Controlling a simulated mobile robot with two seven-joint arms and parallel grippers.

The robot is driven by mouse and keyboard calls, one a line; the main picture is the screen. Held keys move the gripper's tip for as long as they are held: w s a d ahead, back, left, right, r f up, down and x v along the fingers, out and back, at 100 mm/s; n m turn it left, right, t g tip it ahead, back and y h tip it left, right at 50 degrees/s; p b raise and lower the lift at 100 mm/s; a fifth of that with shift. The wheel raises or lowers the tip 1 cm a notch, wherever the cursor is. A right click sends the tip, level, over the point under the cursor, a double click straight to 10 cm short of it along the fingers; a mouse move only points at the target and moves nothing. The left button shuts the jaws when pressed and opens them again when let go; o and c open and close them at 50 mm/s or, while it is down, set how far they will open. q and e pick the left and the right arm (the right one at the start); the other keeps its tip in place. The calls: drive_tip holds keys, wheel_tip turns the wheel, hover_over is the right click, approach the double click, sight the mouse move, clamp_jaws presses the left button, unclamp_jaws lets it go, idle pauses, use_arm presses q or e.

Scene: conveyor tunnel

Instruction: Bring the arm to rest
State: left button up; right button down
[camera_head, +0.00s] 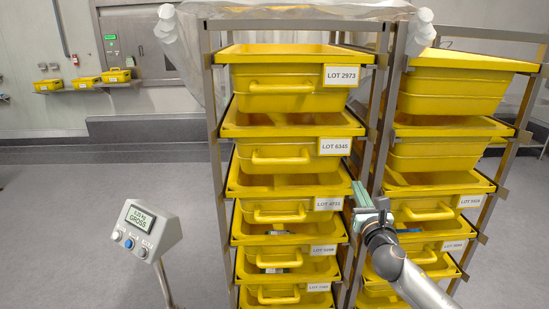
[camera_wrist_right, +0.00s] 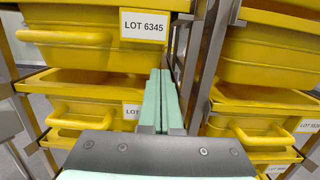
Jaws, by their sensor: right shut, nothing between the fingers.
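My right arm comes in from the lower right of the head view. My right gripper (camera_head: 362,195) is in front of the gap between two racks of yellow bins. In the right wrist view its two green fingers (camera_wrist_right: 160,98) lie close together, shut and empty. The fingers point at a grey rack post. A bin labelled LOT 6345 (camera_wrist_right: 80,48) is to their left. I cannot tell whether the fingertips touch the rack. My left gripper is not in view.
The left rack (camera_head: 214,120) and right rack (camera_head: 520,100) hold several stacked yellow bins. A scale display (camera_head: 140,222) on a post stands at the lower left. Small yellow bins (camera_head: 87,82) sit on a wall shelf. Open grey floor lies left of the racks.

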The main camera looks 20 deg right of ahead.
drive_tip(key=s+a+f+m+g+y, duration=0.1)
drive_tip(key=s+a+f+m+g, duration=0.2)
drive_tip(key=f, duration=0.4)
drive_tip(key=s+a+f+m+y, duration=0.25)
drive_tip(key=a+f+m, duration=0.2)
drive_tip(key=f, duration=0.25)
drive_tip(key=s+a+f+m+g+y, duration=0.1)
drive_tip(key=s+a+f+m+g, duration=0.2)
drive_tip(key=f, duration=0.4)
drive_tip(key=s+a+f+m+g+y, duration=0.1)
drive_tip(key=s+a+f+m, duration=0.3)
drive_tip(key=s+m, duration=0.2)
drive_tip(key=s+a+f+m+g+y+p, duration=0.1)
drive_tip(key=s+a+f+m, duration=0.3)
drive_tip(key=s+m, duration=0.3)
drive_tip(key=s+a+f+m+g+y+p, duration=0.1)
drive_tip(key=s+a+f+m, duration=0.3)
drive_tip(key=s+m, duration=0.3)
drive_tip(key=s+f, duration=0.1)
drive_tip(key=s, duration=0.2)
drive_tip(key=shift+a+f+g, duration=0.2)
drive_tip(key=shift+a+g, duration=0.1)
drive_tip(key=shift+a, duration=0.1)
